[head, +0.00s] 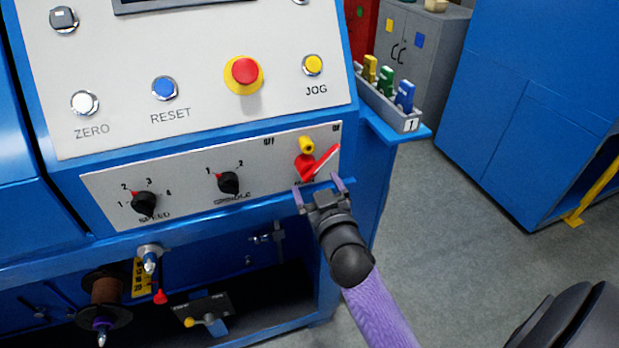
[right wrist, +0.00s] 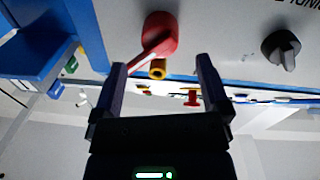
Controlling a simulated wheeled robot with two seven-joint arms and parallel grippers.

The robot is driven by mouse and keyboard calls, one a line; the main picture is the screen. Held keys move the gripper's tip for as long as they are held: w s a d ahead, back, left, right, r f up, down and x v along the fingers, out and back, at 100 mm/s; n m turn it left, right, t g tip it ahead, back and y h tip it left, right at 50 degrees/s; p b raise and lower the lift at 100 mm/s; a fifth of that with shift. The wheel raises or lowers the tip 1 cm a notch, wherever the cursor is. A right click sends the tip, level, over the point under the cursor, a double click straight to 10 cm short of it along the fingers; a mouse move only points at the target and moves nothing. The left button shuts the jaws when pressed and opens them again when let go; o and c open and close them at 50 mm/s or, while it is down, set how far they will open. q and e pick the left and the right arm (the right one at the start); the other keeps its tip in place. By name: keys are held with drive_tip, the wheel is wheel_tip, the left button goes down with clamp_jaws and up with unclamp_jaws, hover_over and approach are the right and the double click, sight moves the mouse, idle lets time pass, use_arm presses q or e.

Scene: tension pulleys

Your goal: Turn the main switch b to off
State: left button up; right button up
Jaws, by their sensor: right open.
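The main switch (head: 305,165) is a red rotary switch at the right end of the lower grey panel. Its handle points up and right, toward the label at upper right, which looks like ON; the label at upper left looks like OFF. A yellow cylindrical piece (head: 306,145) sits just above the red hub. My right gripper (head: 318,186) is open and empty, just below the switch. In the right wrist view the red switch (right wrist: 160,32) lies just beyond the open fingertips (right wrist: 160,66), with the yellow piece (right wrist: 158,70) between them in the picture. My left gripper is out of view.
A speed knob (head: 144,204) and a spindle knob (head: 229,183) are on the same panel to the left. Above are a red emergency button (head: 244,73) and a yellow JOG button (head: 313,65). A grey bin of coloured tags (head: 390,105) stands on a blue side shelf.

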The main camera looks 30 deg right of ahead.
sight(311, 176)
drive_tip(key=x, duration=0.4)
drive_tip(key=shift+w+f+b, duration=0.1)
drive_tip(key=shift+w+b, duration=0.15)
drive_tip(key=shift+b, duration=0.15)
clamp_jaws()
